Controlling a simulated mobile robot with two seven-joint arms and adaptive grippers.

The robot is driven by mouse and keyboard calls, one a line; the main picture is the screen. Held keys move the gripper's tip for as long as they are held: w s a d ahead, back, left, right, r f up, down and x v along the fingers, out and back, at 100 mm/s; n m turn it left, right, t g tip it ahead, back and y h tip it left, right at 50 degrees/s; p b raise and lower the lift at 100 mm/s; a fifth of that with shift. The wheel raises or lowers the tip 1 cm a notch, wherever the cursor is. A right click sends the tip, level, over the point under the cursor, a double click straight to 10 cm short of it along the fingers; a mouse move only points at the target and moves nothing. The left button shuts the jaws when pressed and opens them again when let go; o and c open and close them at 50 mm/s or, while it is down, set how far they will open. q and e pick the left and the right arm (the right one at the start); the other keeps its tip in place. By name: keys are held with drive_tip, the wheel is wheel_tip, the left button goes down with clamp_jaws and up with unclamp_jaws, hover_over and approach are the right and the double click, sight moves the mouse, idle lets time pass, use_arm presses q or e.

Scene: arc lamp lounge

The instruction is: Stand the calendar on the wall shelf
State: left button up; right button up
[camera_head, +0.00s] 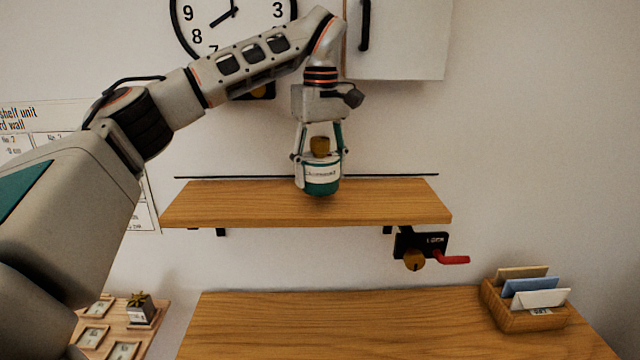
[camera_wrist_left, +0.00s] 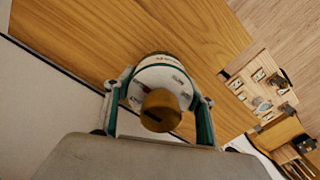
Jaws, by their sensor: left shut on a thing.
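My left gripper (camera_head: 320,178) is shut on a rounded teal thing (camera_head: 321,188) with a white lettered band and a brown knob on top; its lettering is too small to read. I take this as the calendar, though its shape does not make that certain. It is upright at the middle of the wooden wall shelf (camera_head: 400,205). I cannot tell whether its base touches the shelf. In the left wrist view, the calendar (camera_wrist_left: 160,78) sits between both fingers, with shelf wood (camera_wrist_left: 75,35) around it. My right gripper is not in view.
A wall clock (camera_head: 232,20) and a white cabinet (camera_head: 400,40) are above the shelf. A bracket with a red lever (camera_head: 452,258) hangs below it. A wooden table (camera_head: 350,325) holds a card box (camera_head: 515,318) at the right. The shelf is clear on both sides.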

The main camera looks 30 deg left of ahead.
sight(320, 138)
use_arm(q)
wheel_tip(320, 138, down, 3)
drive_tip(key=shift+w+a+f, duration=0.1)
drive_tip(key=shift+w+f, duration=0.05)
idle(0.3)
drive_tip(key=shift+f, duration=0.15)
drive_tip(key=o, duration=1.4)
drive_tip(key=shift+o, duration=0.2)
wheel_tip(320, 138, up, 12)
drive_tip(key=shift+r, duration=0.15)
